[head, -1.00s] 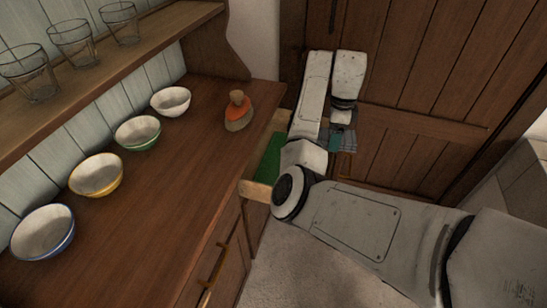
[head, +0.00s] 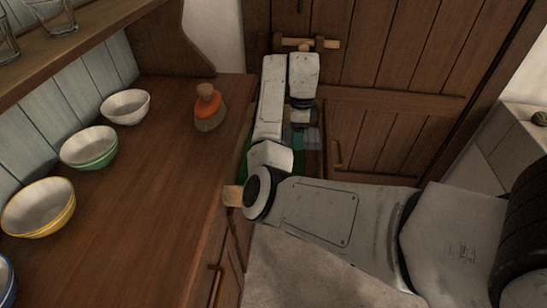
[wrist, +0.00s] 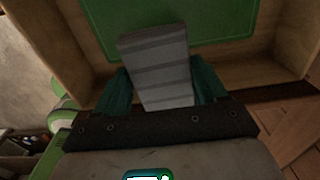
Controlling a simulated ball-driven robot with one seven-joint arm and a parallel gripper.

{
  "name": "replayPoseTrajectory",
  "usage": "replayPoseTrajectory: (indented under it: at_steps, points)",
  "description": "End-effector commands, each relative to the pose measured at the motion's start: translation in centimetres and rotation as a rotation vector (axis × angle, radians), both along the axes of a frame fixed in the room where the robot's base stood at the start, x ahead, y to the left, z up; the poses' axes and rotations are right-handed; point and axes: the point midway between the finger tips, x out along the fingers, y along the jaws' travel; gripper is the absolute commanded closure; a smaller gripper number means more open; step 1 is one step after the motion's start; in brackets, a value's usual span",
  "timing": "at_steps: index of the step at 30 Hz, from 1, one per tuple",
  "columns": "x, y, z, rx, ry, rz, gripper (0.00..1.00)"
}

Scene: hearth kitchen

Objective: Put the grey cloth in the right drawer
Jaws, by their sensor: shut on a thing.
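My gripper (wrist: 160,95) is shut on the grey cloth (wrist: 158,65), a striped, flat piece standing out between the teal fingers. In the head view the cloth (head: 312,140) shows in part below my gripper (head: 299,138). The drawer is open; its green lining and wooden walls (wrist: 285,62) fill the top of the wrist view, beyond the cloth. In the head view my arm hides most of the drawer, with a wooden corner (head: 232,195) showing at its left. How high the cloth is above the drawer floor I cannot tell.
A plank door (head: 400,60) stands behind my arm. Pale floor is clear below.

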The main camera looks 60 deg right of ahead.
Motion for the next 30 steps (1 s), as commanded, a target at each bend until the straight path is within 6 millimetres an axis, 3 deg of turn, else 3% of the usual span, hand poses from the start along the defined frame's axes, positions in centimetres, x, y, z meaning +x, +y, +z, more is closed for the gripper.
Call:
replayPoseTrajectory:
  at_steps: [6, 13, 19, 30]
  points:
    - [-0.1, 0.1, -3.8, 0.003, 0.002, 0.001, 0.57]
    - [0.0, 0.1, -5.5, 0.003, 0.001, 0.001, 0.57]
    - [-0.1, 0.1, -8.1, 0.003, 0.002, 0.001, 0.57]
    - [0.0, 0.1, -8.7, 0.001, 0.0, 0.001, 0.57]
